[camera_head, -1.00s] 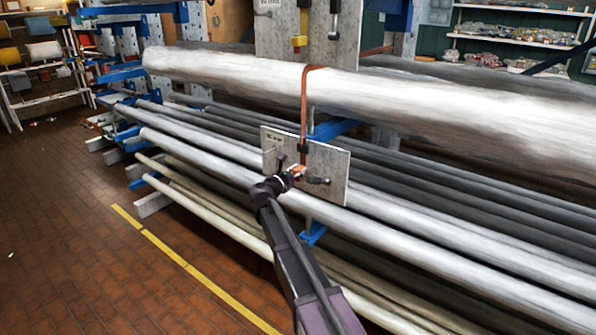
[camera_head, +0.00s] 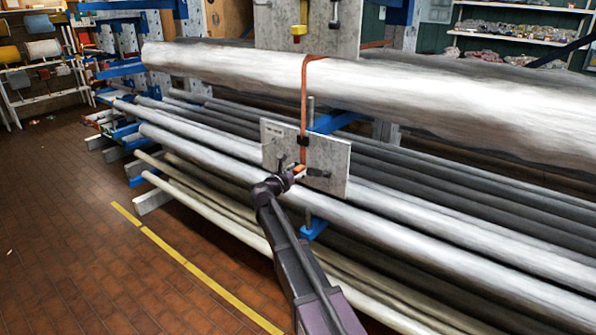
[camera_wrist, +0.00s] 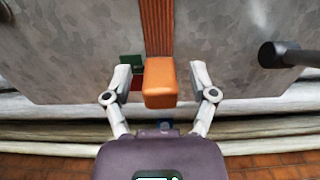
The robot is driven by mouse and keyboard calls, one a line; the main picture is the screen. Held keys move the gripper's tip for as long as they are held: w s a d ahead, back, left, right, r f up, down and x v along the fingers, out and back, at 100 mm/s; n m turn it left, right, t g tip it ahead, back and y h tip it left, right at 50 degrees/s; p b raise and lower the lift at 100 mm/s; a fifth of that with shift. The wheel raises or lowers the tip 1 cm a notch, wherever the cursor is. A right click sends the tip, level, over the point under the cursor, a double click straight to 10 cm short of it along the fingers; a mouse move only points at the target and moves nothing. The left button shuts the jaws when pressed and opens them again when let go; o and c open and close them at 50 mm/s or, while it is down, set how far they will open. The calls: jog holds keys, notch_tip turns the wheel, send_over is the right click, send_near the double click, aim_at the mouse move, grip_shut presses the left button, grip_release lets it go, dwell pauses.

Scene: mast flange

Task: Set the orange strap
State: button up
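The orange strap (camera_head: 304,95) hangs over the large pale pipe (camera_head: 220,72) and down the front of a grey plate (camera_head: 335,165), passing a dark buckle or clip (camera_head: 303,141). In the wrist view the ribbed strap (camera_wrist: 157,28) runs down to an orange block (camera_wrist: 160,88) at its lower end. My gripper (camera_wrist: 161,78) is open, its two fingers on either side of the block with a visible gap at each side. In the head view my gripper (camera_head: 290,176) is in front of the plate's lower part; the block is small there and partly hidden.
A dark handle (camera_wrist: 285,55) sticks out from the plate to the right of my gripper. A green and red piece (camera_wrist: 132,66) is behind my left finger. An upper plate (camera_head: 275,30) carries yellow and black handles. Long pipes fill the rack below; brick floor is clear at left.

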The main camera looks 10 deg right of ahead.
jog(key=shift+s+a, duration=0.1)
jog(key=shift+a, duration=0.05)
jog(key=v, duration=1.1)
jog(key=shift+s+a, duration=0.25)
jog(key=s+d+f+m+g+y, duration=0.4)
jog(key=s+d+f+m+g, duration=0.4)
jog(key=s+d+f+m, duration=0.45)
jog(key=s+f+m+g+y, duration=0.2)
jog(key=s+f+m+y, duration=0.1)
jog(key=s+m, duration=0.4)
jog(key=s+a+f+m+g+y, duration=0.1)
jog(key=s+f+m+g+y, duration=0.1)
jog(key=s+m+y, duration=0.3)
jog(key=s+f+m, duration=0.1)
jog(key=s+m, duration=0.1)
jog(key=s, duration=0.2)
jog(key=shift+s+g+y, duration=0.15)
jog(key=shift+g+y, duration=0.25)
jog(key=shift+m, duration=0.25)
